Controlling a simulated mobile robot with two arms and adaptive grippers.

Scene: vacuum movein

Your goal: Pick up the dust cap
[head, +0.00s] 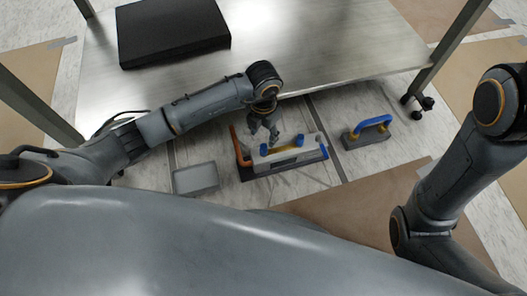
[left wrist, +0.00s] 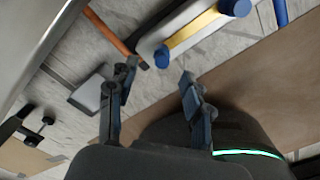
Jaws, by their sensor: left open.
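I cannot tell for certain which part is the dust cap. A long pale device (head: 290,158) with a yellow bar and blue end pieces lies on the floor in front of the table. In the left wrist view, one blue round end piece (left wrist: 235,7) is at the top and a smaller blue piece (left wrist: 162,57) lies just beyond the fingertips. An orange bar (head: 240,147) is at the device's left end. My left gripper (head: 263,132) points down above the device. It is open, with nothing between its fingers in the left wrist view (left wrist: 157,76). My right gripper is not in view.
A grey block with a blue handle (head: 368,132) stands to the right. A small grey box (head: 196,178) is on the floor to the left. The metal table (head: 330,50) carries a black slab (head: 172,32). Brown sheet (head: 350,212) covers the floor nearer me.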

